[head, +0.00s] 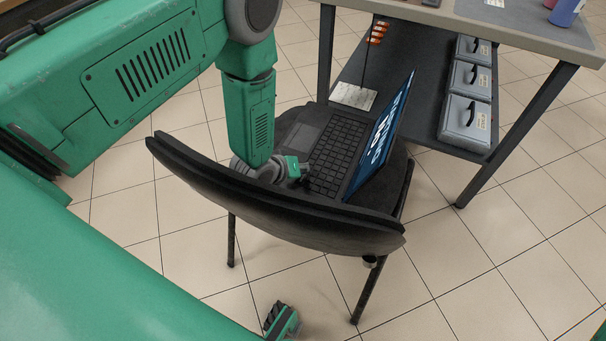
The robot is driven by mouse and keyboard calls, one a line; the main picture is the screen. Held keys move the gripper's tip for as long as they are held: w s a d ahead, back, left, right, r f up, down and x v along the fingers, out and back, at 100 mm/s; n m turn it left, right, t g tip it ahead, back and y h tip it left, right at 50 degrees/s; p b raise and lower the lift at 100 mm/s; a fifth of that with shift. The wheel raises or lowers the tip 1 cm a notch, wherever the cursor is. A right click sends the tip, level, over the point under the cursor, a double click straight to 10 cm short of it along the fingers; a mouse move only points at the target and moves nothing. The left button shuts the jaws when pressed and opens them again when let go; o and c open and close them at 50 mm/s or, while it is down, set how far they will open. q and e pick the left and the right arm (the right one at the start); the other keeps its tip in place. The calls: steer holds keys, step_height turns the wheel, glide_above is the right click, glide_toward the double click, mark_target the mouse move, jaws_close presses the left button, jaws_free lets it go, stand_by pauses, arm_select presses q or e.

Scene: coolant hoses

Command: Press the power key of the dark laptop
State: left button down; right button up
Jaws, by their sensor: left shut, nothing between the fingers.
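The dark laptop (316,152) lies open on the seat of a black chair. Its touchpad side faces left, and its lit blue screen (380,135) stands tilted at the right. I cannot make out the power key among the small dark keys. My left gripper (306,174) is shut and empty, at the near side of the laptop by the keyboard's near end. I cannot tell whether its tips touch the laptop. A green and black part at the bottom, which looks like my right gripper (270,316), is low and apart from the chair; its fingers are unclear.
The chair backrest (275,207) curves in front of the laptop, close to my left gripper. A table (470,18) stands behind, with grey boxes (466,88) on its dark lower shelf. A stand with orange pieces (377,34) rises behind the laptop. Tiled floor is clear at right.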

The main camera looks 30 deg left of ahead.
mark_target(302, 178)
stand_by(0.3)
arm_select(q)
step_height(302, 178, up, 5)
steer(key=p, duration=0.4)
steer(key=shift+r, duration=0.1)
stand_by(0.7)
